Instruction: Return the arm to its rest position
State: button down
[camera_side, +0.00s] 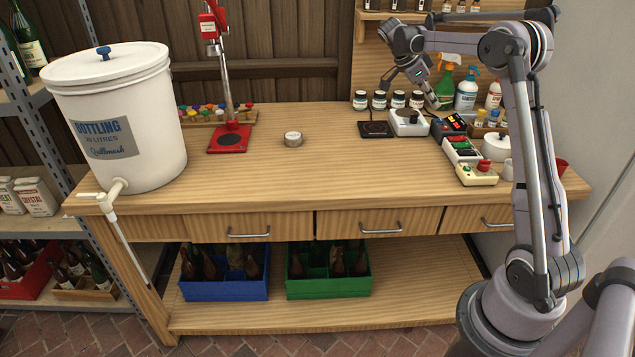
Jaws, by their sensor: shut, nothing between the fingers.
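My arm rises from its base at the lower right and bends at the elbow at the upper right. Its forearm reaches left above the back right of the bench (320,165). My gripper (432,101) hangs at the end, pointing down, above the back right of the bench top, near the small jars and the scale. It is shut with nothing in it. Its fingertips are small in this view and overlap the things behind them.
Near my gripper are dark jars (379,99), a scale (407,123), spray bottles (467,89) and control boxes (461,150). A bottling bucket (165,128) and red capper (229,138) stand left. A small round tin (293,139) sits mid-bench, with clear wood around it.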

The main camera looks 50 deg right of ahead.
jog(key=a+r+n+t+y, duration=0.15)
jog(key=a+n+t, duration=0.55)
jog(key=a+n, duration=1.05)
jog(key=s+a+f+n+t+y, duration=0.2)
jog(key=s+a+f+n, duration=0.1)
jog(key=a, duration=0.8)
jog(key=s+a+f+n+t+y, duration=0.2)
jog(key=a+n, duration=0.4)
jog(key=a, duration=0.5)
jog(key=s+f+t, duration=0.1)
jog(key=s, duration=0.1)
jog(key=shift+s+a, duration=0.25)
jog(key=shift+s, duration=0.1)
